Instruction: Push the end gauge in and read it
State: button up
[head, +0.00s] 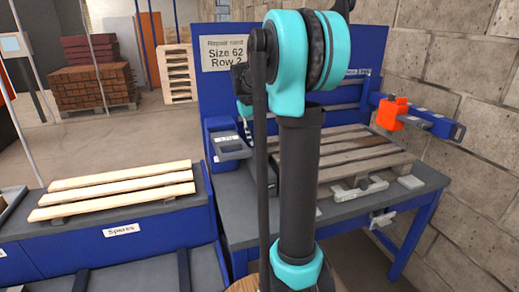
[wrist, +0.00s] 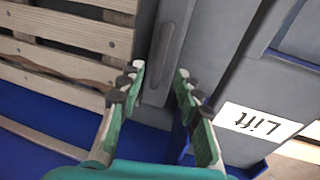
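No part is plainly marked as the end gauge. An orange block (head: 392,113) on a blue rail (head: 432,123) at the bench's right end may be it, but I cannot tell. My gripper (wrist: 160,82) is open and empty in the wrist view, its two fingers apart. It is over a grey unit with a long grey bar (wrist: 168,50), near a "Lift" label (wrist: 258,123). I cannot tell how far above it is. In the head view my arm hides most of the gripper. A wooden pallet (head: 362,152) lies on the blue bench.
The grey lift unit (head: 229,146) stands at the bench's left end. A "Size 62 Row 2" sign (head: 222,53) hangs on the blue back panel. Spare boards (head: 118,190) lie on a rack at left. A block wall (head: 470,75) is close on the right.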

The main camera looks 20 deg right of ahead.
aim_at(260, 152)
jog(key=shift+d+f, duration=0.2)
jog(key=shift+f, duration=0.7)
jog(key=shift+d+f, duration=0.15)
jog(key=shift+f, duration=0.75)
jog(key=shift+d+f, duration=0.2)
jog(key=shift+f, duration=0.7)
jog(key=shift+c, duration=0.2)
grip_shut()
